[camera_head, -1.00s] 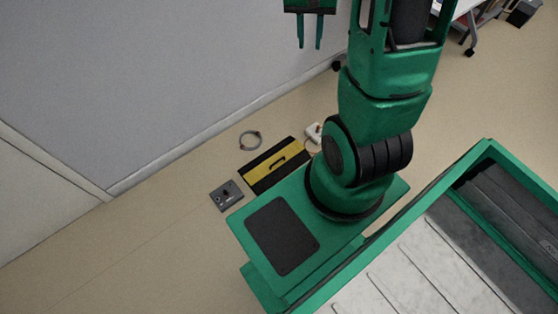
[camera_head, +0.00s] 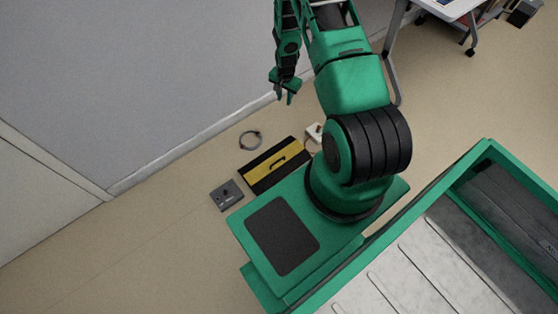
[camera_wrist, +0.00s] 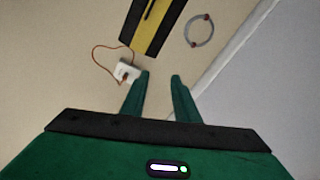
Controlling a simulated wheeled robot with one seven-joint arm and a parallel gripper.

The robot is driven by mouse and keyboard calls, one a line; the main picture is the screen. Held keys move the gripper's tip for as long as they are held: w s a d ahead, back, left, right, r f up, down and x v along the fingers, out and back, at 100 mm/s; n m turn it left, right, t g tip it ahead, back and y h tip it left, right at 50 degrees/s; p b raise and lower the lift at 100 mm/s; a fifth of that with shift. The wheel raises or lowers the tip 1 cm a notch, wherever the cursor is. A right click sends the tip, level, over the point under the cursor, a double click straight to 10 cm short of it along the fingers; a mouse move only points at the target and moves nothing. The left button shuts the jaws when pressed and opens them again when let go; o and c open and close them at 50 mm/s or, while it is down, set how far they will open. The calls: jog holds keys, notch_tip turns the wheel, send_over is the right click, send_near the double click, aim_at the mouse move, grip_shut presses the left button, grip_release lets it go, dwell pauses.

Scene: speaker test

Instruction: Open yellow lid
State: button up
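The yellow lid (camera_head: 271,163) is a flat panel with a dark handle (camera_head: 277,160), set on a black box (camera_head: 265,181) on the floor beside my base. The lid lies flat, and its handle is on top. In the wrist view the yellow lid (camera_wrist: 146,22) shows at the top, partly cut off by the frame edge. My gripper (camera_head: 286,97) is above the floor, beyond the box and near the wall. Its two fingers (camera_wrist: 160,78) are apart with nothing between them, and it does not touch the lid.
A grey ring with red parts (camera_head: 250,140) lies near the wall. A white device (camera_head: 314,131) with a red-brown cord sits beside the box. A grey box with a dark knob (camera_head: 226,195) lies at its left. The wall (camera_head: 150,80) runs behind. A wheeled table (camera_head: 448,8) stands at top right.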

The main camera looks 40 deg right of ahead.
notch_tip(320, 180, down, 13)
jog(key=s+a+m, duration=0.1)
jog(key=s+a, duration=0.2)
jog(key=m+t+y, duration=0.1)
jog(key=m, duration=0.2)
send_near(278, 161)
jog(key=f, duration=0.2)
jog(key=w+f, duration=0.1)
jog(key=f, duration=0.4)
jog(key=shift+w+d+f, duration=0.2)
jog(key=shift+w, duration=0.05)
jog(key=shift+c, duration=0.3)
grip_shut()
